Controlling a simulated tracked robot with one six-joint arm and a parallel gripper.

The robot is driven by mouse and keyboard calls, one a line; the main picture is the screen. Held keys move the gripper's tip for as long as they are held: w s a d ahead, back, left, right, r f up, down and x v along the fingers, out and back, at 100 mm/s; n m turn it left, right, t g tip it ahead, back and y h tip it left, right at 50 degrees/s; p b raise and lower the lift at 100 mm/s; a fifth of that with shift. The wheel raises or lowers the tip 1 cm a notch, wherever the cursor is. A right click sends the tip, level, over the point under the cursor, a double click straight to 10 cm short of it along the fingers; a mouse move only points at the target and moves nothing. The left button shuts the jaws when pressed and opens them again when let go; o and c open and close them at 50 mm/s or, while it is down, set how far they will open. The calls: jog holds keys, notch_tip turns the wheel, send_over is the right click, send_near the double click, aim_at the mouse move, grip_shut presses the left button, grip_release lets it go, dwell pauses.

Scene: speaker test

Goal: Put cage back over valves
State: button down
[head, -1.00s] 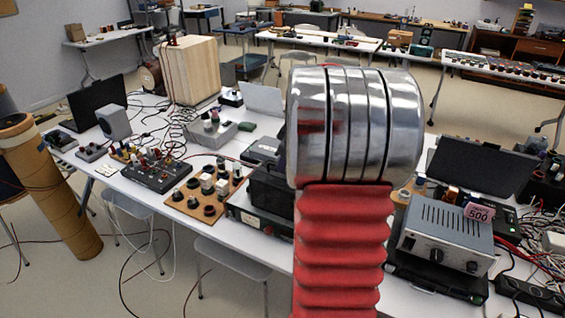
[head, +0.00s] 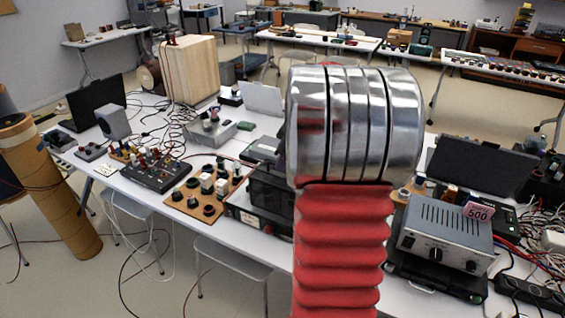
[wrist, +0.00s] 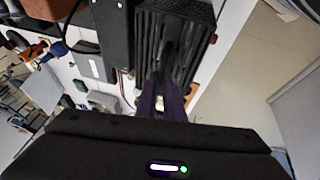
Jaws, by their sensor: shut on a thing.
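In the wrist view, a black slatted box (wrist: 182,32), which looks like the cage, stands beyond my fingers at the top middle. My gripper (wrist: 168,70) has its dark fingers close together at the near side of this box, shut on it. The exact contact is too dark to make out. In the head view, my red bellows arm and shiny metal joint block the middle, and I cannot make out the gripper there. The valves are not clearly visible in either view.
A white table (head: 145,185) is crowded with electronics and cables. A brown board with knobs (head: 207,190) and a black control box (head: 157,172) are at left. A grey amplifier (head: 445,235) is at right. A cardboard tube (head: 55,195) leans at the table's left end.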

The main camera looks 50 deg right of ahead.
jog(key=shift+f, duration=0.35)
dwell(0.5)
jog(key=c, duration=1.8)
grip_release()
jog(key=v, duration=1.3)
jog(key=shift+s+r, duration=0.15)
jog(key=shift+r, duration=0.15)
